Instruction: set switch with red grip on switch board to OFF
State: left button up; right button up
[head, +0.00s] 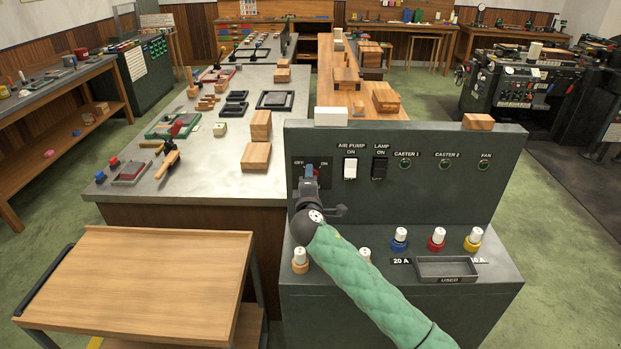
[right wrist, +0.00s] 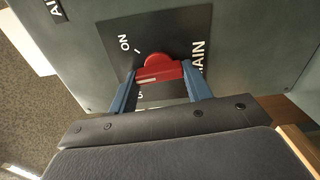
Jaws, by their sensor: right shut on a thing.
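The switch board (head: 450,190) is a dark green upright panel on a console. At its left is a black switch plate (right wrist: 228,32) lettered MAIN, with OFF and ON marks. The red grip (right wrist: 160,70) sits on that plate. My right gripper (right wrist: 158,78) is shut on the red grip, one blue finger on each side. In the head view my right gripper (head: 311,170) covers most of the switch. The ON mark shows in the right wrist view; the OFF mark there is mostly hidden. I cannot tell exactly which mark the grip points to. My left gripper is not in view.
A white air pump rocker (head: 350,168) and a black lamp rocker (head: 379,168) are just right of the switch. Fuses and a grey USED tray (head: 447,268) are on the ledge below. A wooden cart (head: 140,275) stands at the left.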

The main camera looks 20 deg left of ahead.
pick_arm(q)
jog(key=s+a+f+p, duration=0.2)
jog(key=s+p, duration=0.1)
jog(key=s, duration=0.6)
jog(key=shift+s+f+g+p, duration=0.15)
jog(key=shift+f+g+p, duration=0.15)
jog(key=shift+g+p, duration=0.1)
pick_arm(e)
jog(key=n, duration=0.8)
jog(key=shift+f, duration=0.1)
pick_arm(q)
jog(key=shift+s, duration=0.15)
pick_arm(e)
jog(key=o, duration=0.7)
jog(key=shift+o, duration=1.4)
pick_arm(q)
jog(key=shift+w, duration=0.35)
pick_arm(e)
jog(key=shift+w, duration=0.1)
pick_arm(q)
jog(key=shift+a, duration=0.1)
